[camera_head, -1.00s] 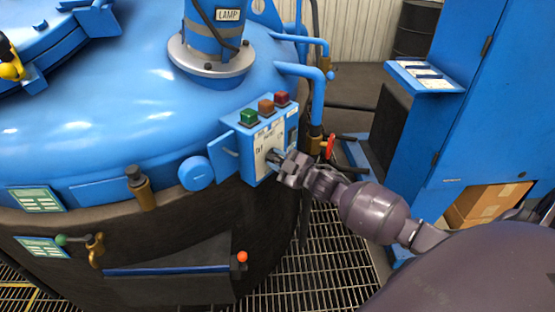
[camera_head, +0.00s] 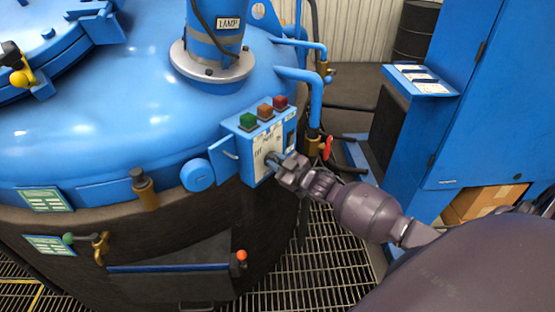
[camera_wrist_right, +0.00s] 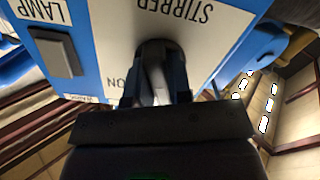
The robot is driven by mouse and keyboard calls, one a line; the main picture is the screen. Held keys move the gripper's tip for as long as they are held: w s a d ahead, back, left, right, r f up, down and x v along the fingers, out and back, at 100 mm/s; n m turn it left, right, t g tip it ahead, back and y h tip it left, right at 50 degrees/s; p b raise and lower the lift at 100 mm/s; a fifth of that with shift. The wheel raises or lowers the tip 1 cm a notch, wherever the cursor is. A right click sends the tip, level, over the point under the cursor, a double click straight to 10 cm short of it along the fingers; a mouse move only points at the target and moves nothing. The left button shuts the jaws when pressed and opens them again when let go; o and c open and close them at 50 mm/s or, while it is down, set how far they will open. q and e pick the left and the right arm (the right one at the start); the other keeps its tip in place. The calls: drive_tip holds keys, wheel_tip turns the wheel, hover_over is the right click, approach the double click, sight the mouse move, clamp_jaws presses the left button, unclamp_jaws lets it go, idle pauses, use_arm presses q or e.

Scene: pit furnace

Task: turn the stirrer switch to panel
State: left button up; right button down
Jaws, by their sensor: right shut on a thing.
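The stirrer switch (camera_wrist_right: 158,75) is a dark knob on a white plate lettered STIRRER, seen upside down in the right wrist view. The plate sits on the front of a blue control box (camera_head: 226,146) on the side of the blue furnace lid. My right gripper (camera_head: 283,163) reaches the plate from the right and is shut on the switch; its two fingers (camera_wrist_right: 157,93) sit on either side of the knob. Part of the plate's lettering is hidden behind the fingers. My left gripper is not in view.
Green, orange and red buttons (camera_head: 264,111) top the box. A lamp switch (camera_wrist_right: 55,52) is beside the stirrer plate. A brass valve with a red handle (camera_head: 327,147) and blue pipes stand close right of the box. A blue cabinet (camera_head: 480,110) is farther right, above grating.

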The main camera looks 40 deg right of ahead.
drive_tip(key=shift+r+m+p, duration=0.15)
drive_tip(key=shift+m+p, duration=0.15)
drive_tip(key=shift+m, duration=0.5)
drive_tip(key=shift+m+p, duration=0.3)
drive_tip(key=shift+m, duration=1)
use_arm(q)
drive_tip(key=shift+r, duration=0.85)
use_arm(e)
drive_tip(key=shift+f+m, duration=0.2)
drive_tip(key=shift+m, duration=0.1)
drive_tip(key=c, duration=1)
unclamp_jaws()
drive_tip(key=shift+c, duration=0.2)
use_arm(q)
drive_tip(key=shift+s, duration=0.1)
use_arm(e)
drive_tip(key=shift+s, duration=0.1)
